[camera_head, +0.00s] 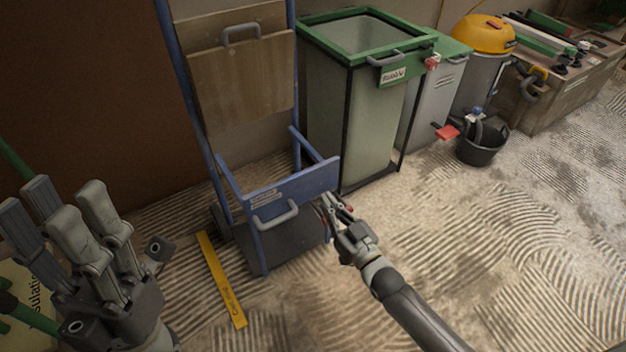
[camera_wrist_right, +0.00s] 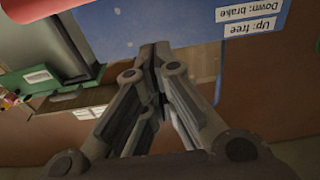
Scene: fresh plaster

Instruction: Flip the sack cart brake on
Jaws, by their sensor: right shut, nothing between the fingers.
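The sack cart has a blue frame and a blue front panel (camera_head: 295,190) with a grey handle. A label (camera_wrist_right: 250,18) on its blue surface, upside down in the wrist view, reads "Up: free, Down: brake". A red part, seemingly the brake lever (camera_wrist_right: 30,8), crosses the top left corner of that view, and a small red bit shows beside my gripper in the head view. My right gripper (camera_head: 328,202) is shut and empty at the panel's right end, its fingertips over the blue surface. Contact is unclear. My left gripper (camera_head: 68,205) is open and empty at lower left.
A green-rimmed bin (camera_head: 375,120) stands just behind the cart's right side. A grey bin, a yellow-topped vacuum (camera_head: 484,36) and a black bucket (camera_head: 482,150) stand further right. A yellow level (camera_head: 221,280) lies left of the cart. The ridged floor at right is clear.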

